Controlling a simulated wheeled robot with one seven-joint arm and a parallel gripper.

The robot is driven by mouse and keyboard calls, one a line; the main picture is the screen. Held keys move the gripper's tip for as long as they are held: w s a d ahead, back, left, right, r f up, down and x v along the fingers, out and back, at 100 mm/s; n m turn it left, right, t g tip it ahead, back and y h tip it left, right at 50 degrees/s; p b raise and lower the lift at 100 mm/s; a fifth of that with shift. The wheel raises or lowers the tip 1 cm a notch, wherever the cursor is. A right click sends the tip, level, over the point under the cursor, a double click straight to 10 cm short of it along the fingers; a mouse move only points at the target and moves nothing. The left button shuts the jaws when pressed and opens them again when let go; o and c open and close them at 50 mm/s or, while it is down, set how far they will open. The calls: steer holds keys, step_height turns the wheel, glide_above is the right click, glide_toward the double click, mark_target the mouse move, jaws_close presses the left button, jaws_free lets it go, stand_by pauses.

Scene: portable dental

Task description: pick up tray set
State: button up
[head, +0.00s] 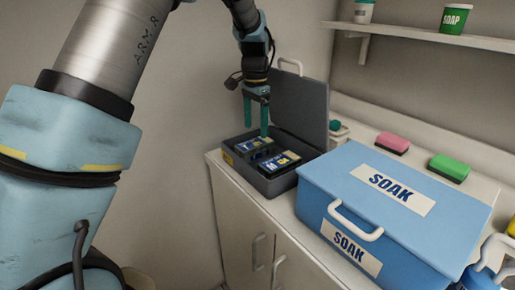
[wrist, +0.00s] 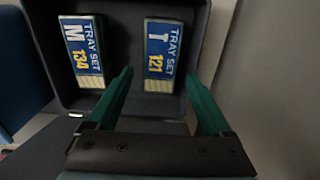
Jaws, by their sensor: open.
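Two tray sets lie side by side in an open dark grey case (head: 271,187). In the wrist view, tray set M 138 (wrist: 82,52) is on the left and tray set T 121 (wrist: 164,55) on the right, both with blue, white and yellow labels. My gripper (head: 256,123) is open and empty, pointing down over the case with green fingers. In the wrist view, the gripper (wrist: 160,74) has its fingertips on either side of the lower end of tray set T. I cannot tell whether the fingers reach its height.
The case lid (head: 300,105) stands raised behind the tray sets. A large blue SOAK box (head: 395,225) stands right of the case on the cabinet counter. Pink (head: 392,143) and green (head: 449,168) sponges lie behind it. A shelf (head: 425,37) runs above. The wall is close on the left.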

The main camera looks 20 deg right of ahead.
mark_target(255, 143)
steer(key=shift+a+f+p, duration=0.2)
steer(key=shift+f+p, duration=1.1)
steer(key=shift+f, duration=2.25)
steer(key=shift+c, duration=0.3)
jaws_close()
